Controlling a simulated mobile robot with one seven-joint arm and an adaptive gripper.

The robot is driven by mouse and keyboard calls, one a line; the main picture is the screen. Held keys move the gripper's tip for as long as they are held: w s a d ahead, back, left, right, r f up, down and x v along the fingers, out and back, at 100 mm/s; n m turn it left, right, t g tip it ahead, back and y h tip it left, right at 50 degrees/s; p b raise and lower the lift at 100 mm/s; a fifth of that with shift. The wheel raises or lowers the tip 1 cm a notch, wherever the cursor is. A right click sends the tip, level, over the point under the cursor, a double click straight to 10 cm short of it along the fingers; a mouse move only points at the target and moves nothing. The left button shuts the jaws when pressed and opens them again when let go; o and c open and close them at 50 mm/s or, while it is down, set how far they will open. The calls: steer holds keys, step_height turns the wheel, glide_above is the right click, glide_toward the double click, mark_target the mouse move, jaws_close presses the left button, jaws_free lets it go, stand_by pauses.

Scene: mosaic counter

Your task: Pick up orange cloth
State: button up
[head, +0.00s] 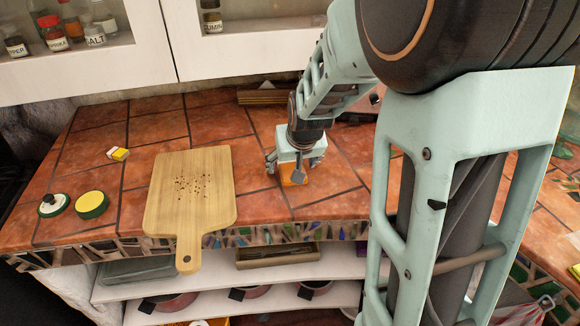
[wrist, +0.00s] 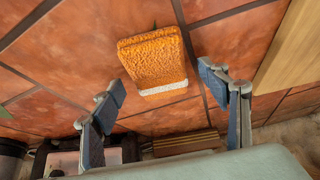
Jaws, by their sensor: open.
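The orange cloth (wrist: 155,60) is a thick, rough-textured folded pad with a white edge, lying on the tiled counter in the wrist view. In the head view a small orange part of it (head: 292,174) shows below my gripper, which hides the rest. My gripper (head: 295,160) is over the cloth. In the wrist view its two fingers (wrist: 160,92) are spread wide, one left and one right of the cloth, with nothing between them held. The cloth appears to lie a little beyond the fingertips; I cannot tell the exact height gap.
A wooden cutting board (head: 165,205) with dark crumbs lies left of my gripper, its handle over the counter edge. A green-rimmed yellow round item (head: 92,204) and a small yellow-white block (head: 118,154) lie further left. A brown slatted item (head: 262,97) is behind. Cabinets hang above.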

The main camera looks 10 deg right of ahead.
steer(key=shift+f+b, duration=0.25)
steer(key=shift+b, duration=0.1)
stand_by(0.4)
steer(key=c, duration=1.3)
steer(key=shift+o, duration=0.2)
steer(key=shift+r, duration=0.1)
